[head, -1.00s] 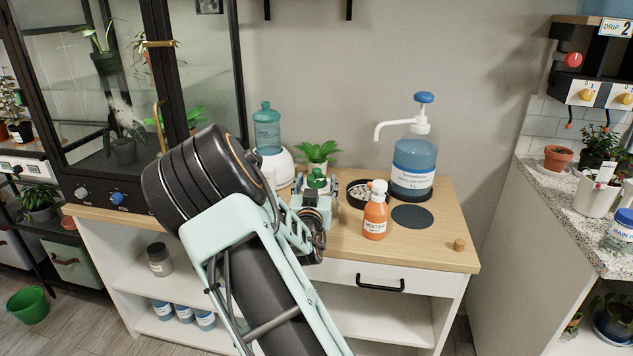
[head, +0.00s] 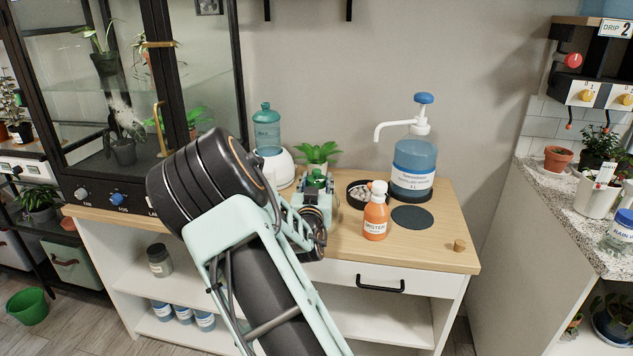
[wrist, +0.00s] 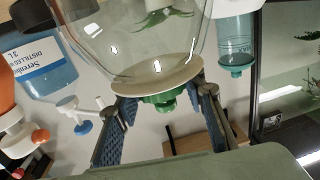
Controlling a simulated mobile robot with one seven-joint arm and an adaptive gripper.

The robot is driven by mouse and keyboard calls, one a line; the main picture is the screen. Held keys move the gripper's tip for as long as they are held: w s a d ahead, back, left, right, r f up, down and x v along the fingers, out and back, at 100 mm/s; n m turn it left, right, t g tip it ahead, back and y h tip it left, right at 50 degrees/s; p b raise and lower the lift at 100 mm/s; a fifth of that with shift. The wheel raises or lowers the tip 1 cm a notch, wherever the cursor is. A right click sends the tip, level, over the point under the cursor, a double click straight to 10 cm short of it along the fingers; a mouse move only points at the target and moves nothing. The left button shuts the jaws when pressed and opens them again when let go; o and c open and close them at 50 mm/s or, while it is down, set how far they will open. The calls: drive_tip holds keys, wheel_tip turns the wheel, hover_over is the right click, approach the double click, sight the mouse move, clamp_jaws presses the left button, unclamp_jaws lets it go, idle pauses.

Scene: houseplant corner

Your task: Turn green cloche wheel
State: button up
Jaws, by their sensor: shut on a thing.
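The green cloche wheel (wrist: 160,101) sits on a pale round cap at the end of the clear glass cloche (wrist: 140,45) in the wrist view, which shows the scene upside down. My gripper (wrist: 163,103) has one finger on each side of the wheel and is shut on it; the exact contact is hard to see. In the head view the green wheel (head: 316,178) shows just beyond my gripper (head: 315,190). My wrist and gripper hide most of the cloche there.
On the wooden counter (head: 430,248), an orange mister bottle (head: 375,220) and a blue pump bottle (head: 413,165) stand to the right. A dish of pebbles (head: 359,195) is near them. A blue-green water bottle (head: 267,130) stands behind left. The counter's front right is mostly clear.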

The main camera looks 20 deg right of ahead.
drive_tip(key=shift+f+n+t+y+b, duration=0.1)
drive_tip(key=shift+n+t+y+b, duration=0.2)
drive_tip(key=shift+y+b, duration=0.25)
drive_tip(key=shift+d+n+t+y+b, duration=0.15)
drive_tip(key=shift+n+t+y+b, duration=0.15)
drive_tip(key=shift+n+y+b, duration=0.35)
drive_tip(key=n+y+b, duration=0.1)
drive_tip(key=y, duration=0.1)
drive_tip(key=n+t+y+b, duration=0.1)
drive_tip(key=n+y+b, duration=0.1)
drive_tip(key=shift+s+d+y, duration=0.1)
drive_tip(key=shift+d+y, duration=0.05)
drive_tip(key=shift+y, duration=0.25)
drive_tip(key=n+y, duration=0.2)
drive_tip(key=y, duration=0.2)
drive_tip(key=shift+n+b, duration=0.25)
drive_tip(key=shift+b, duration=0.1)
drive_tip(key=shift+n+g+y+p, duration=0.35)
drive_tip(key=shift+n+g+y, duration=0.35)
drive_tip(key=shift+n+y, duration=0.95)
drive_tip(key=shift+a+m+y, duration=0.2)
drive_tip(key=shift+m+y, duration=0.05)
drive_tip(key=shift+y, duration=0.2)
drive_tip(key=o, duration=1.2)
